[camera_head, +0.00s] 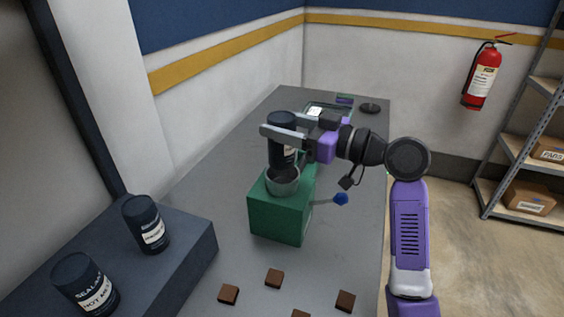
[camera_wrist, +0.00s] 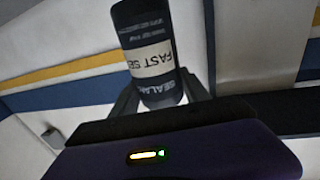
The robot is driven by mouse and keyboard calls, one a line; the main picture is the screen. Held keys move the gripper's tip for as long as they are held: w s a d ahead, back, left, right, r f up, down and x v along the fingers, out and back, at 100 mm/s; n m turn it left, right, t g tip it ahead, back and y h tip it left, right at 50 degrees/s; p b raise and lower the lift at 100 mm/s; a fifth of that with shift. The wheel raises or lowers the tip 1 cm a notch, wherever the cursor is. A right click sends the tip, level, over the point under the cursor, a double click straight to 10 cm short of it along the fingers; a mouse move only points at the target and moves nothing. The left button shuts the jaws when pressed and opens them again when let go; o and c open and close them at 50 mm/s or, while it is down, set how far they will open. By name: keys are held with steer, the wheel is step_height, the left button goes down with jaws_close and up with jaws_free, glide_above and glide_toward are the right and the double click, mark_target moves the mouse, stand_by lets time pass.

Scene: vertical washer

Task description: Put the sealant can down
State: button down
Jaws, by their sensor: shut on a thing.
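A dark sealant can (camera_head: 283,150) with a white label is held in my gripper (camera_head: 280,134), upright above a green box-shaped fixture (camera_head: 280,213). The fixture has a round metal cup (camera_head: 283,181) on top and a blue-knobbed lever (camera_head: 341,199) on its right side. The can's lower end is at or just above the cup; I cannot tell whether it is inside the rim. In the wrist view the can (camera_wrist: 148,50) sits between the fingers, its label reading "FAST SE..." upside down.
Two similar dark cans (camera_head: 146,224) and (camera_head: 85,284) stand on a dark raised block (camera_head: 185,262) at the left. Several small brown blocks (camera_head: 273,278) lie on the grey table (camera_head: 345,240) in front. A tray (camera_head: 328,110) and a dark round object (camera_head: 370,108) are at the back.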

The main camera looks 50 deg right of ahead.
mark_target(294, 151)
steer(key=shift+f+b, duration=1.55)
steer(key=shift+f, duration=1.2)
steer(key=shift+f+b, duration=0.4)
steer(key=shift+b, duration=0.1)
steer(key=c, duration=0.5)
jaws_free()
steer(key=shift+r, duration=0.1)
steer(key=shift+r+p, duration=0.3)
steer(key=shift+p, duration=0.2)
steer(key=s+b, duration=0.1)
steer(key=s, duration=0.3)
steer(key=s+d+b, duration=0.1)
steer(key=s, duration=0.3)
steer(key=s+d, duration=0.1)
steer(key=s, duration=0.3)
steer(key=shift+d+b, duration=0.15)
steer(key=shift+b, duration=0.25)
steer(key=shift+w, duration=0.1)
